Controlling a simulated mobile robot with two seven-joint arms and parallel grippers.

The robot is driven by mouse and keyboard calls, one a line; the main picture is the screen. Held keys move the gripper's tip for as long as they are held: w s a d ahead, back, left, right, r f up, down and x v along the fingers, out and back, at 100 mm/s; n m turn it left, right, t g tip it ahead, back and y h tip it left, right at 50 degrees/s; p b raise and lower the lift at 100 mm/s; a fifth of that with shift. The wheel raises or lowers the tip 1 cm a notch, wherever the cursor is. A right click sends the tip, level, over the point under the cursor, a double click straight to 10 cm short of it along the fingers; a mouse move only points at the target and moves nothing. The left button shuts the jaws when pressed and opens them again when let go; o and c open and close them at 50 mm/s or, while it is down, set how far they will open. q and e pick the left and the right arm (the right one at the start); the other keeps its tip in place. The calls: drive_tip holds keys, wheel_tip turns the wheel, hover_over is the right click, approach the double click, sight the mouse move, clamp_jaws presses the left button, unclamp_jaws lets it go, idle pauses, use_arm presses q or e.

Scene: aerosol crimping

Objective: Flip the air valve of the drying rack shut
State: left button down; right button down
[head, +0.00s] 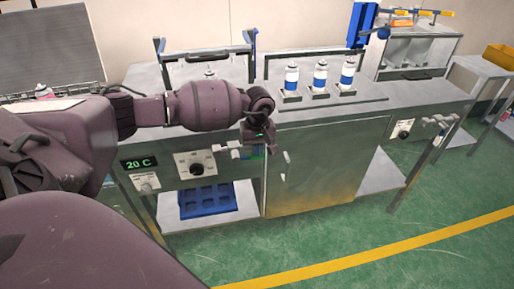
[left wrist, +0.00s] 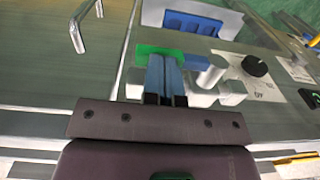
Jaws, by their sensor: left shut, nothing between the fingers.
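My left gripper (head: 258,145) is at the front panel of the steel bench, with its fingers pointing down at the panel. In the left wrist view its two blue-grey fingers (left wrist: 165,78) are shut together with nothing between them. Just right of them are the pale grey fittings (left wrist: 208,80) of what looks like the air valve, with a green plate (left wrist: 150,51) behind the fingers. In the head view the fittings (head: 228,152) show left of the gripper, which partly hides them. I cannot tell the handle's position or whether the fingers touch it. My right gripper is not in view.
A black knob (head: 197,169) and a 20 C display (head: 139,163) sit on the panel left of the gripper. A steel cabinet door (head: 325,165) is to its right. A blue tray (head: 207,200) lies on the shelf below. Three white-and-blue cans (head: 320,76) stand on the bench.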

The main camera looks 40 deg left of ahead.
use_arm(q)
drive_tip(key=shift+w+d+f+g+y+b, duration=0.15)
drive_tip(key=shift+f+g+y+b, duration=0.35)
drive_tip(key=shift+f+g+b, duration=0.1)
drive_tip(key=shift+f+b, duration=0.4)
drive_tip(key=shift+f, duration=0.2)
drive_tip(key=shift+w+d+f+b, duration=0.1)
drive_tip(key=shift+f+b, duration=0.3)
drive_tip(key=shift+f, duration=0.1)
drive_tip(key=shift+f+b, duration=0.35)
drive_tip(key=shift+f, duration=0.65)
drive_tip(key=shift+f+b, duration=0.15)
drive_tip(key=shift+b, duration=0.15)
